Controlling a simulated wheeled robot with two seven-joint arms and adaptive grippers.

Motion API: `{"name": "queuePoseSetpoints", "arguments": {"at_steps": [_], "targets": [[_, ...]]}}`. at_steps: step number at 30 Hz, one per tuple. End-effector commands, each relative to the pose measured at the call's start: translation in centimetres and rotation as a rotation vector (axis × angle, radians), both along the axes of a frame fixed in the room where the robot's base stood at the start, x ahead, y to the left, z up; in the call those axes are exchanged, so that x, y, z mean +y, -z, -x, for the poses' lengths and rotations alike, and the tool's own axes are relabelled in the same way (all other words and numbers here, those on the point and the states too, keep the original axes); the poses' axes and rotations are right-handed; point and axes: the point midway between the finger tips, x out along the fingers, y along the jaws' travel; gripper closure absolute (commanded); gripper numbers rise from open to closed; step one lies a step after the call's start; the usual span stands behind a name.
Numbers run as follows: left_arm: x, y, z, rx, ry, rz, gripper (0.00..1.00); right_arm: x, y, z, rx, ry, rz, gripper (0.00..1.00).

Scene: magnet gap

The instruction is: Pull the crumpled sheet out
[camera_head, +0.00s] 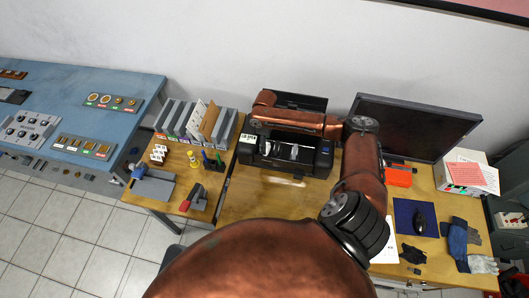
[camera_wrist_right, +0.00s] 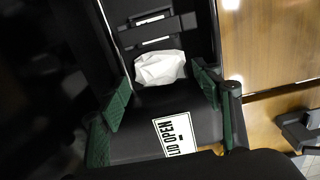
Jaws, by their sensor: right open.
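The white crumpled sheet (camera_wrist_right: 160,68) lies in a black recess of the printer in the right wrist view. The black printer (camera_head: 318,160) stands on the wooden desk in the head view. My right gripper (camera_wrist_right: 162,82) is open, its two green-padded fingers apart on either side of the sheet in the picture; I cannot tell whether either touches it. In the head view my right arm crosses over the printer and hides part of it, and I cannot make out the fingers there. A white label (camera_wrist_right: 175,136) reading "LID OPEN" sits below the sheet. My left gripper is not in view.
A monitor (camera_head: 415,125) stands right of the printer. A file rack (camera_head: 200,120) and small tools are to its left. An orange box (camera_head: 398,176), a mouse mat (camera_head: 407,212) and gloves (camera_head: 460,240) lie at the right. The desk in front of the printer is mostly clear.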

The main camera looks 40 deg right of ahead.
Motion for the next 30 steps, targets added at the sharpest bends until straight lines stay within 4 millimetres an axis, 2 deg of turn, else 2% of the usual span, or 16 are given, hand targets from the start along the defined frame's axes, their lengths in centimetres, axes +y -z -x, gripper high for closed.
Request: {"name": "queuePoseSetpoints", "arguments": {"at_steps": [1, 3, 9, 17, 30], "targets": [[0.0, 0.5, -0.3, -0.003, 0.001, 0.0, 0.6, 0.1, 1.1, 0.0, 0.002, 0.001, -0.001, 0.41], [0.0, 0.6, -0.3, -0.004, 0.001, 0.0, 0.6, 0.0, 1.7, 0.0, 0.001, 0.001, -0.002, 0.41], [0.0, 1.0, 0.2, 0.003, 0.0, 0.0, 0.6, 0.0, 2.8, 0.0, 0.0, 0.001, -0.001, 0.41], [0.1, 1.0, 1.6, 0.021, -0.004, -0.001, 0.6, -0.1, 2.8, 0.0, -0.001, 0.002, -0.001, 0.41], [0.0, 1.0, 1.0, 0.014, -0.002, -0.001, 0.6, -0.1, 2.9, 0.0, -0.001, 0.002, -0.001, 0.56]]}}
